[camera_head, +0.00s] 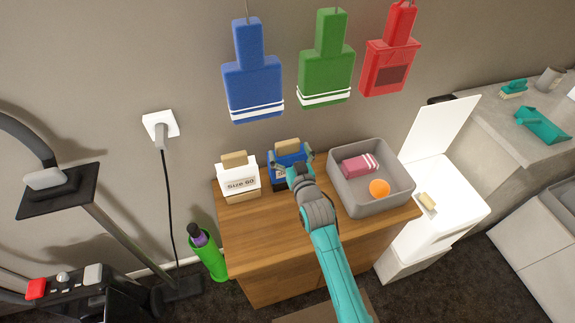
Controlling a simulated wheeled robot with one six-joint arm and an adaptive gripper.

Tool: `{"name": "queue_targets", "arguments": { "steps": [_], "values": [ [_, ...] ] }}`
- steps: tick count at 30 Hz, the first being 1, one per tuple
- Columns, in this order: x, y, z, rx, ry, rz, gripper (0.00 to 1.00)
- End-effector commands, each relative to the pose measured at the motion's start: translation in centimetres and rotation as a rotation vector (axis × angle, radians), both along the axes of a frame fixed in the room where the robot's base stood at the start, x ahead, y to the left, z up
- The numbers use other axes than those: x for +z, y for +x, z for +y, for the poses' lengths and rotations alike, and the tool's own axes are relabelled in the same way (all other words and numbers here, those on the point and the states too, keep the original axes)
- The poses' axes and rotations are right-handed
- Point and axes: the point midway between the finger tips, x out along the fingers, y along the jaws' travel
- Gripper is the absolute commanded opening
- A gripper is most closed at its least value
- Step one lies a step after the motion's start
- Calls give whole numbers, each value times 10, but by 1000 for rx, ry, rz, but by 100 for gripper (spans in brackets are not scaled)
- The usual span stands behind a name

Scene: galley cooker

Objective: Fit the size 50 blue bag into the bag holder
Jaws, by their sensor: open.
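The blue bag (277,180) stands on the wooden cabinet top, with a tan card tab (288,146) at its top. Its label is mostly hidden by my gripper, so I cannot read its size. My gripper (292,164) is open, at the upper part of the blue bag; I cannot tell whether it touches. A white bag (240,184) marked "Size 60" with a tan tab stands just to the left. A white box with a raised lid (440,200) stands right of the cabinet, with a small tan piece at its front edge; I cannot tell for sure whether it is the bag holder.
A grey bin (370,205) with a pink block (360,165) and an orange ball (379,188) sits right on the cabinet top (235,240). Blue, green and red tools hang above. A green bottle (209,254) stands left. A counter (490,130) is at right.

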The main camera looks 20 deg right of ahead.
Motion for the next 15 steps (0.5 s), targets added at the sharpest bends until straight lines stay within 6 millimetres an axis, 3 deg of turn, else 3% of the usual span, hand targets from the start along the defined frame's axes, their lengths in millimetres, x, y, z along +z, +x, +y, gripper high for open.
{"name": "queue_targets", "arguments": {
  "steps": [4,12,13,15],
  "values": [
    [0,14,0,0,0,0,100],
    [0,16,0,0,0,0,100],
    [0,16,0,0,0,0,98],
    [0,16,0,0,1,0,80]
  ]
}}
